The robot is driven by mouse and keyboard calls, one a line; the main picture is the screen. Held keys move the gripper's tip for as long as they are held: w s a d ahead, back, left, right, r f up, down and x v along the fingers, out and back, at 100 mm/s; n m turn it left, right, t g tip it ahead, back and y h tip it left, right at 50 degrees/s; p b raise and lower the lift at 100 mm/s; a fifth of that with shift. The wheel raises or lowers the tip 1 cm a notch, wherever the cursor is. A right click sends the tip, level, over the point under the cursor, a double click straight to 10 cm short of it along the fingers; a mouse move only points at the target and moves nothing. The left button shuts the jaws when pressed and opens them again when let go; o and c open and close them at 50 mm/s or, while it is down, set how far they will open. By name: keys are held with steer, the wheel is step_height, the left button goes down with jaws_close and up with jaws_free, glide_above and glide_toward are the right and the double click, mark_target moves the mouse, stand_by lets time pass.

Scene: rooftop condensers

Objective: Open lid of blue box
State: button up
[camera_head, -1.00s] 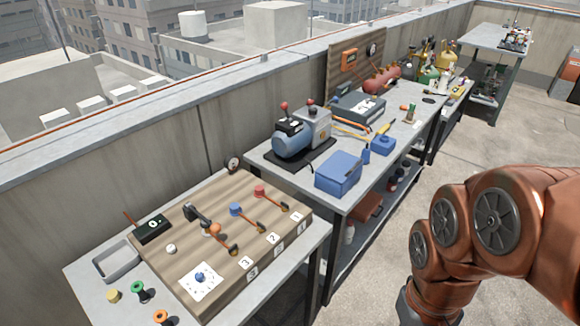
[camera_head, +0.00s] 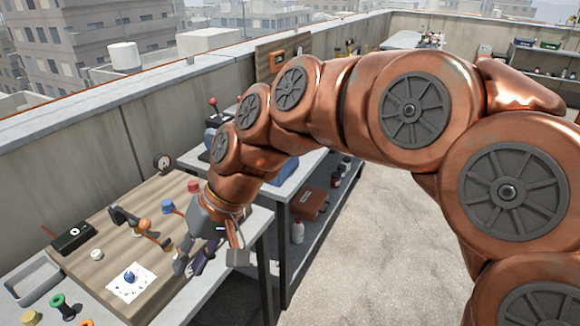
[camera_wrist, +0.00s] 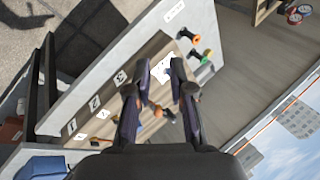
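The blue box (camera_head: 284,168) sits on the second bench, mostly hidden behind my arm in the head view. In the wrist view a blue shape at the lower left edge, likely the same box (camera_wrist: 42,167), is cut by the frame. Its lid cannot be made out now. My gripper (camera_head: 196,262) hangs over the front right edge of the near bench's wooden board, to the left of the box and apart from it. In the wrist view its two fingers (camera_wrist: 160,88) are spread with nothing between them.
The wooden board (camera_head: 150,200) carries levers, coloured knobs and a white card (camera_head: 131,284). A grey tray (camera_head: 34,282) and several spools lie at the near bench's left. A concrete parapet runs behind the benches. The floor (camera_head: 370,235) to the right is clear.

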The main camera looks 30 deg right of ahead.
steer(key=w+m+t+y+b, duration=0.3)
steer(key=w+b, duration=0.5)
steer(key=w, duration=0.6)
steer(key=w+d+m+t+y+b, duration=0.25)
steer(key=w+d+t+b, duration=0.25)
steer(key=w+d+b, duration=0.55)
steer(key=w+d+f+m+t+h+b, duration=0.1)
steer(key=w+d+f+m+t+b, duration=0.3)
steer(key=d, duration=0.5)
steer(key=w+d+f+m+t+b, duration=0.2)
steer(key=w+d+f+b, duration=0.1)
steer(key=w+d, duration=0.4)
steer(key=d+f+m+t+h+b, duration=0.2)
steer(key=d+f+m+h+b, duration=0.15)
steer(key=d, duration=0.65)
steer(key=d+f+m+t+h+b, duration=0.25)
steer(key=d+f, duration=0.25)
steer(key=d, duration=0.6)
steer(key=shift+n+h, duration=0.35)
steer(key=shift+x, duration=4)
